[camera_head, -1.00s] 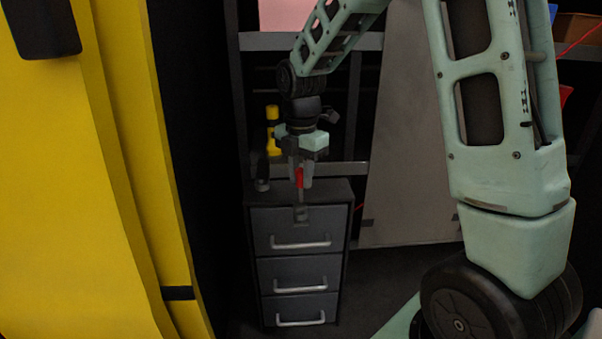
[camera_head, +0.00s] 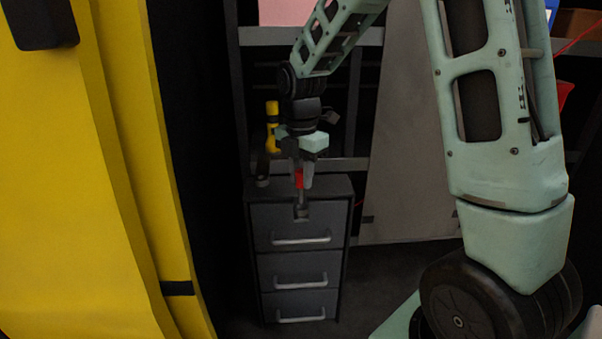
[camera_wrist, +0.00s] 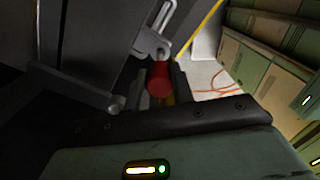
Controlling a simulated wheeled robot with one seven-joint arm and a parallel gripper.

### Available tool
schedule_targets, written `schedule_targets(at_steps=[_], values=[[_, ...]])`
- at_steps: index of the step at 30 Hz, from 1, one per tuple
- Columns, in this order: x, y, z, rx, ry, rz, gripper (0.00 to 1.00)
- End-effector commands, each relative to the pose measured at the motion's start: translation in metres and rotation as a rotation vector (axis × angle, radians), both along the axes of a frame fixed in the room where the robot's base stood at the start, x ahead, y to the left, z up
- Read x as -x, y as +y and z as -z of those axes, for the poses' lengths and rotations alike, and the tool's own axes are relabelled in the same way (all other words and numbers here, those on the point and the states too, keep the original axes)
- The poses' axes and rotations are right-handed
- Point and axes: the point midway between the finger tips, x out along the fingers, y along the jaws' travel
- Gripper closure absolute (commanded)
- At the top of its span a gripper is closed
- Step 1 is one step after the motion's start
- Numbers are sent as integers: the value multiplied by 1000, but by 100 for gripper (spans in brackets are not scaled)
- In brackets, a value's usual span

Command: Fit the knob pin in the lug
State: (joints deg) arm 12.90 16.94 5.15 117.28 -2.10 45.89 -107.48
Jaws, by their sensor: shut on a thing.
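My gripper (camera_head: 300,181) points down over the front top edge of a dark drawer cabinet (camera_head: 335,225). It is shut on the knob pin's red knob (camera_head: 299,180). The red knob also shows between the fingers in the wrist view (camera_wrist: 159,80). The pin's grey shank hangs below the knob toward a small grey lug (camera_head: 301,212) on the top drawer's front. In the wrist view the pale grey lug (camera_wrist: 150,43) lies just beyond the knob. The pin looks upright and close to the lug. I cannot tell whether its tip is inside the lug.
A small black object (camera_head: 262,167) stands on the cabinet top's left side, with a yellow bottle-like object (camera_head: 272,125) behind. A large yellow panel (camera_head: 90,180) fills the left. A grey board (camera_head: 410,150) leans at the right. The drawers have silver handles (camera_head: 300,240).

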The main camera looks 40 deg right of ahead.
Motion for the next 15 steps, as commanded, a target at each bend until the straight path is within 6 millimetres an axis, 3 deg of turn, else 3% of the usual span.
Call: schedule_targets(at_steps=[15], values=[[0,0,11,0,0,0,100]])
